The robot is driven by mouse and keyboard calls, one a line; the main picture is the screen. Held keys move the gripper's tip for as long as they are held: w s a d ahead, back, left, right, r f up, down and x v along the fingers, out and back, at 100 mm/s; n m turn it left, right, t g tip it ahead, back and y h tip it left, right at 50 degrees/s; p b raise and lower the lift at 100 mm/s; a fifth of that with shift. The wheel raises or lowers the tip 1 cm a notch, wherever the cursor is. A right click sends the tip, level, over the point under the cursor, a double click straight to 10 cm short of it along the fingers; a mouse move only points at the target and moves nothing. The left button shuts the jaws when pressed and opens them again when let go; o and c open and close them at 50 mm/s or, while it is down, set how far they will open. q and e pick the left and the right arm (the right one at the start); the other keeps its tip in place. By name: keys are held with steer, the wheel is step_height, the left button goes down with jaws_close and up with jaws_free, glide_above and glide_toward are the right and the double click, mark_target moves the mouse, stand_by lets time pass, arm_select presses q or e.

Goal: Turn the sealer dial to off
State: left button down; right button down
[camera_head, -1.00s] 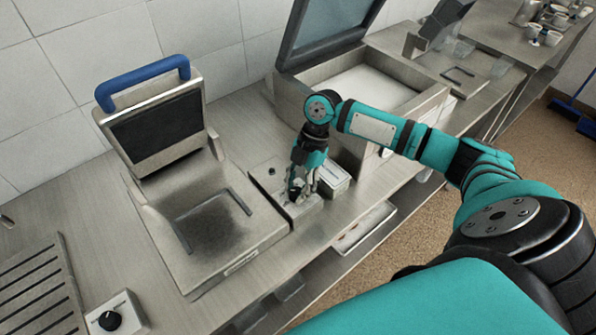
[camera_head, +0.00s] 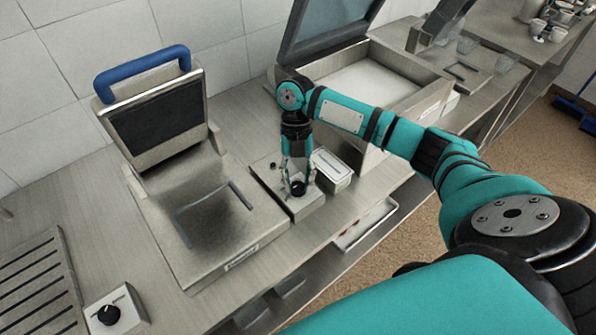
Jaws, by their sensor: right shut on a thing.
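A small grey metal control box (camera_head: 309,206) stands on the counter between the blue-handled press and the open-lidded machine. On its top is a black round dial (camera_head: 298,188). My right gripper (camera_head: 298,183) points down from above and is shut on this dial, with its fingers at the dial's sides. The dial's pointer and any markings are too small or covered to read. A second black dial (camera_head: 108,314) sits on a pale plate at the lower left, away from the gripper. My left gripper is out of view.
A press (camera_head: 238,258) with a raised lid and blue handle (camera_head: 143,71) stands just left of the gripper. An open-lidded machine (camera_head: 433,85) stands to the right. A small pale box (camera_head: 333,172) sits close beside the gripper. A slatted rack (camera_head: 35,280) lies at the left.

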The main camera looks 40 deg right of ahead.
steer(key=shift+w+r+n, duration=0.1)
steer(key=shift+n, duration=0.3)
steer(key=c, duration=0.9)
jaws_free()
steer(key=shift+c, duration=0.2)
steer(key=v, duration=1.2)
steer(key=shift+a, duration=0.15)
